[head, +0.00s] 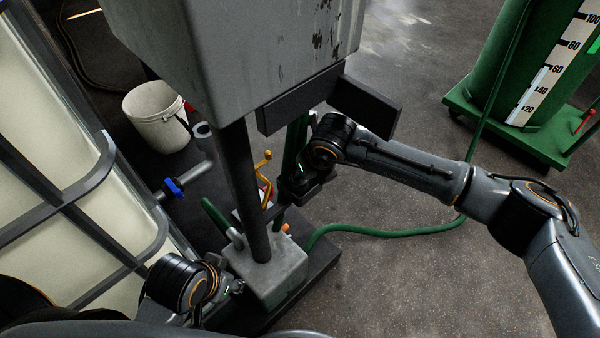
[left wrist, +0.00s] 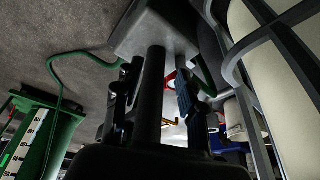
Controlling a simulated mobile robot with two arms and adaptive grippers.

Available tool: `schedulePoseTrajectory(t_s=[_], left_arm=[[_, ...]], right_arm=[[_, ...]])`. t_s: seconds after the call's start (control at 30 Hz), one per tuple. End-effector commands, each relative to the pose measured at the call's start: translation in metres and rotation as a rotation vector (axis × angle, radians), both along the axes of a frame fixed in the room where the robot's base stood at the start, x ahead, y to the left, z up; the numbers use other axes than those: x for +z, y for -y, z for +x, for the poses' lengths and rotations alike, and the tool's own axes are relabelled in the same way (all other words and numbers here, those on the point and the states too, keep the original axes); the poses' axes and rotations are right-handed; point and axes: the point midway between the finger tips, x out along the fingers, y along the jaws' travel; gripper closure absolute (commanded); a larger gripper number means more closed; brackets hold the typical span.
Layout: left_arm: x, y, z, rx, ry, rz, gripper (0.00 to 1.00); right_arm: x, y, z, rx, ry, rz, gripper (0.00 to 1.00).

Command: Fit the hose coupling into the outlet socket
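The column has a black post (head: 250,190) on a grey base block (head: 270,275). I cannot make out the hose coupling or the outlet socket for certain. A short green tube with a grey end (head: 216,216) leans at the base's left side. My left gripper (head: 238,286) is low at the left of the base. In the left wrist view, its fingers (left wrist: 158,100) stand apart, with the black post (left wrist: 151,88) showing between them. My right gripper (head: 292,192) is behind the post, beside a dark green upright pipe (head: 292,140); its fingertips are partly hidden.
A grey cabinet (head: 235,60) hangs over the post. A caged cream tank (head: 110,225) with a blue valve (head: 174,187) stands left. A white bucket (head: 155,115) is behind.

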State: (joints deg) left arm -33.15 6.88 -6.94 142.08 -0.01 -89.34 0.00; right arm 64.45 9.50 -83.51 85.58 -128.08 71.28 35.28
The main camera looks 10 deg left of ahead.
Motion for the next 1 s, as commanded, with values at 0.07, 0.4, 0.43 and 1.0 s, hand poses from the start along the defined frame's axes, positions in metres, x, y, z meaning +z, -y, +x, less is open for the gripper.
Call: schedulePoseTrajectory(t_s=[0.07, 0.4, 0.43, 1.0], left_arm=[[0.0, 0.0, 0.002, 0.0, 0.007, -0.001, 0.6], [0.005, 0.011, 0.036, -0.014, 0.165, -0.034, 0.6], [0.007, 0.013, 0.041, -0.016, 0.189, -0.039, 0.6], [0.017, 0.019, 0.061, -0.024, 0.288, -0.06, 0.6]], right_arm=[[0.0, -0.002, 0.003, -0.001, 0.0, 0.0, 0.57], [-0.01, -0.026, 0.028, -0.002, -0.004, 0.0, 0.57], [-0.014, -0.027, 0.03, -0.001, -0.003, -0.001, 0.57], [-0.027, -0.031, 0.035, -0.001, -0.001, 0.001, 0.81]])
